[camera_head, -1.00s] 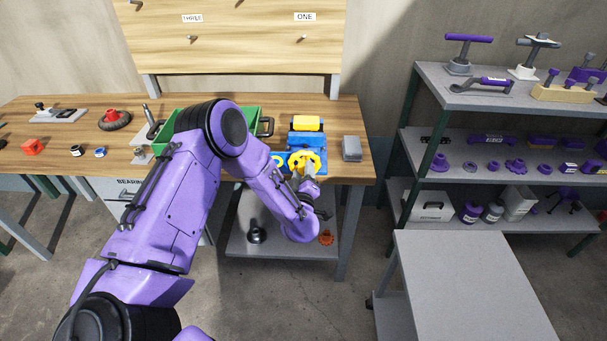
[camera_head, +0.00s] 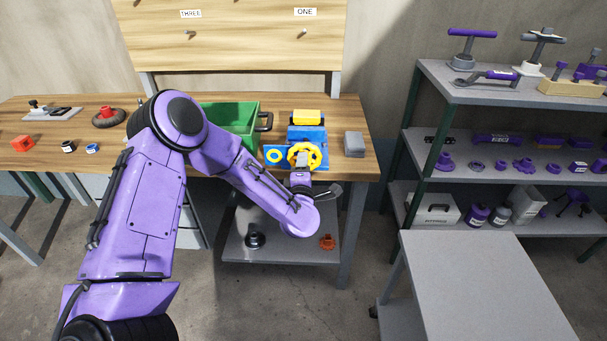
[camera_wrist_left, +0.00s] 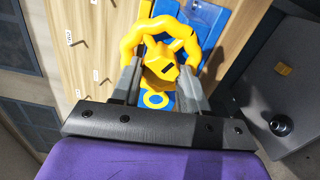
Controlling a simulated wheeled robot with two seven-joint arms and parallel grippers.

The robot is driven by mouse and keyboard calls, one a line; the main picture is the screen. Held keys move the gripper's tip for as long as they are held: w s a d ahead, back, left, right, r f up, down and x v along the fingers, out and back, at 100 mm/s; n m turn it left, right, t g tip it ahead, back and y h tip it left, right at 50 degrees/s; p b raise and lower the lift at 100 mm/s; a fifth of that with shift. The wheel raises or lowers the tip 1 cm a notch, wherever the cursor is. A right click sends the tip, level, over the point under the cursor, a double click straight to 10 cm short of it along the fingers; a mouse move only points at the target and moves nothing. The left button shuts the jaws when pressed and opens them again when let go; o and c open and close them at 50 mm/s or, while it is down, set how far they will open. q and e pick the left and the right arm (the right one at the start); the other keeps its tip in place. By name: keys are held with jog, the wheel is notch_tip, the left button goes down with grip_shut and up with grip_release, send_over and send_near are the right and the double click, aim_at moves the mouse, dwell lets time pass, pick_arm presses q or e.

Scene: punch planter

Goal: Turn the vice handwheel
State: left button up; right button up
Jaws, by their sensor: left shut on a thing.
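The vice has a blue body (camera_head: 308,134) and stands at the front edge of the wooden bench, with a yellow block on top. Its yellow handwheel (camera_head: 319,157) faces me; its scalloped rim also shows in the left wrist view (camera_wrist_left: 160,24). My left gripper (camera_head: 303,162) reaches the wheel from the front and below. In the left wrist view its grey fingers (camera_wrist_left: 160,80) stand on both sides of the wheel's yellow middle part, shut on it. The exact contact is partly hidden. My right gripper is in neither view.
A green bin (camera_head: 232,120) stands left of the vice, and a grey block (camera_head: 354,144) sits to its right. A lower shelf (camera_head: 280,248) under the bench holds small parts. A grey cart (camera_head: 475,270) and a loaded shelf rack (camera_head: 500,125) are at the right.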

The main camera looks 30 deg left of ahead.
pick_arm(q)
jog(key=shift+d+f+n+b, duration=0.1)
jog(key=shift+f+n+b, duration=0.1)
jog(key=shift+n+b, duration=4.65)
jog(key=shift+d+f+n+b, duration=0.1)
jog(key=shift+f+n+b, duration=0.05)
jog(key=shift+n+b, duration=4.7)
jog(key=shift+m+b, duration=0.8)
jog(key=o, duration=1.1)
jog(key=shift+a+r, duration=0.1)
jog(key=shift+c, duration=0.2)
